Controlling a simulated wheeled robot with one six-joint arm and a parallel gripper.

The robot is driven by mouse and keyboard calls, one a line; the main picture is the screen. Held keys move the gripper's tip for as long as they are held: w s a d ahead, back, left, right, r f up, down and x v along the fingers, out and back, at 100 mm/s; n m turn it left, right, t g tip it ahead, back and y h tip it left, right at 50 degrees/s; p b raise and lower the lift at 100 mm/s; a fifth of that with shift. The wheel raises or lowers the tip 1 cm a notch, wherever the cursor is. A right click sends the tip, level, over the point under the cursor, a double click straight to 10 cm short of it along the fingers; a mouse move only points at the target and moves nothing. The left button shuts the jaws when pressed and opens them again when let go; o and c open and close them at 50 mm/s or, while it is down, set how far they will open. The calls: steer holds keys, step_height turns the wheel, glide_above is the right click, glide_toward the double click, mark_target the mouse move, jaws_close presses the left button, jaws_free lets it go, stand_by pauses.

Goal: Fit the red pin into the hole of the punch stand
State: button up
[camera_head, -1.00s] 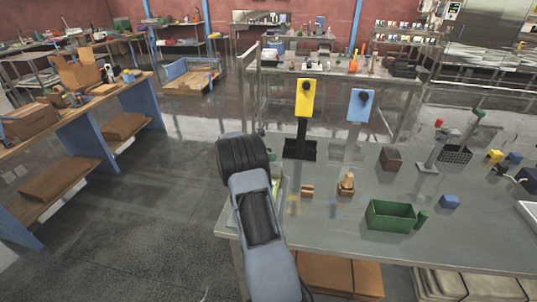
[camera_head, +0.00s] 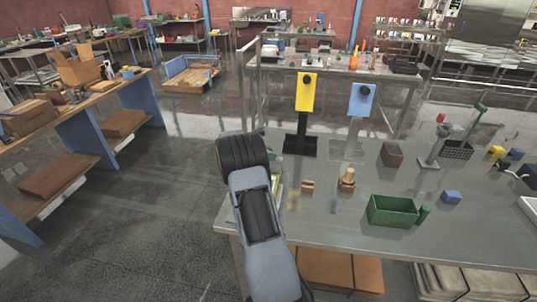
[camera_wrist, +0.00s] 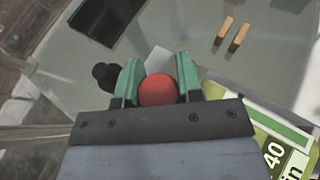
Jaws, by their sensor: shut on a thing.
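My gripper (camera_wrist: 158,88) has green fingers and is shut on the red pin (camera_wrist: 158,91), whose round red head shows between them in the wrist view. The rest of the pin is hidden. In the head view my arm covers the gripper, at the left end of the metal table. A grey stand (camera_head: 432,160) with a green-tipped lever and a red top stands further right on the table, well apart from my gripper. I cannot tell for sure whether it is the punch stand, and no hole shows. A pale flat piece (camera_wrist: 158,59) and a dark rounded thing (camera_wrist: 105,76) lie beyond the fingers.
A yellow panel (camera_head: 305,97) on a black stand and a blue panel (camera_head: 360,103) stand behind. Wooden blocks (camera_head: 308,186), a green bin (camera_head: 393,211) and a brown box (camera_head: 393,154) are on the table (camera_head: 315,235). A green-and-white labelled thing (camera_wrist: 262,130) is beside my gripper.

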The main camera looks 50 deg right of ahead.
steer(key=shift+f+b, duration=0.55)
steer(key=shift+f, duration=0.2)
stand_by(0.3)
steer(key=o, duration=1)
steer(key=shift+a, duration=0.1)
steer(key=b+v, duration=0.2)
steer(key=v, duration=1.1)
steer(key=shift+a+b, duration=0.3)
steer(key=shift+b, duration=0.05)
steer(key=shift+w+r, duration=0.1)
